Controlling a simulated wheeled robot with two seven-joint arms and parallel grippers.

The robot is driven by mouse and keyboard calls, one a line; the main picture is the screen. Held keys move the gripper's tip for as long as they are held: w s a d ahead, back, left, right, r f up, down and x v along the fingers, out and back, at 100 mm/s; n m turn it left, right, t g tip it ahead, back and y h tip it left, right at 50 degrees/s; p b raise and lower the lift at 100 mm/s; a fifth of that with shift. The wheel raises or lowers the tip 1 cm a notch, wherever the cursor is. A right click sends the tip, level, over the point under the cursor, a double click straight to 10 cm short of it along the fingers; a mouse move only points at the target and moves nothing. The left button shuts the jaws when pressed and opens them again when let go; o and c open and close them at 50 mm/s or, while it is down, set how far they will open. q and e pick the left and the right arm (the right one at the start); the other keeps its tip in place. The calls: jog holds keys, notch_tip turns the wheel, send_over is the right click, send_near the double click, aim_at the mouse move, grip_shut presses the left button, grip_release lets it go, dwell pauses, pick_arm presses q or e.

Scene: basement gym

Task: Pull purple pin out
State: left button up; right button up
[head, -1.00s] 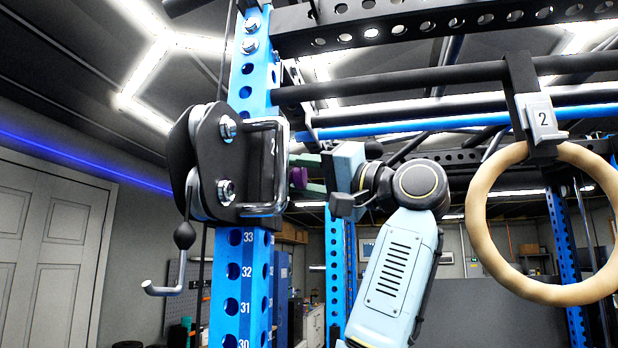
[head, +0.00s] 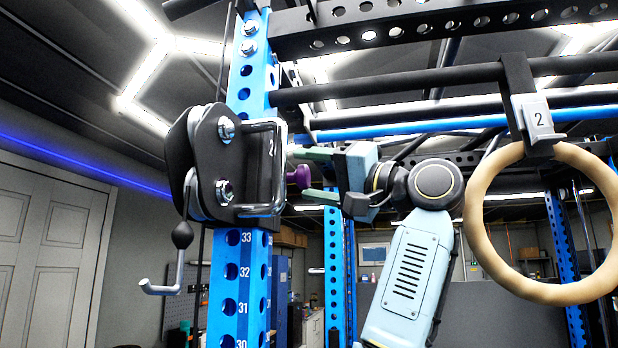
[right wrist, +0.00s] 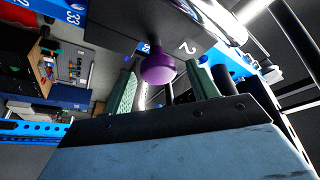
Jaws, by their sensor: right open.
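The purple pin (head: 299,176) has a round knob that sticks out from the right side of the black trolley bracket (head: 262,165) on the blue upright. My right gripper (head: 311,174) comes in from the right and is open, with one green finger above the knob and one below it. In the right wrist view the purple knob (right wrist: 158,66) shows between the tips of the two open fingers (right wrist: 162,72), with a gap on each side. The pin's shaft is mostly hidden behind the knob. My left gripper is not in view.
The numbered blue upright (head: 240,290) carries the bracket, with a hooked handle (head: 170,280) at its left. A wooden ring (head: 475,220) hangs to the right of my right arm. Black bars (head: 400,82) run across above the gripper.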

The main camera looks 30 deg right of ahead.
jog(key=b+v, duration=0.4)
jog(key=v, duration=0.8)
jog(key=shift+s, duration=0.25)
jog(key=shift+d, duration=0.15)
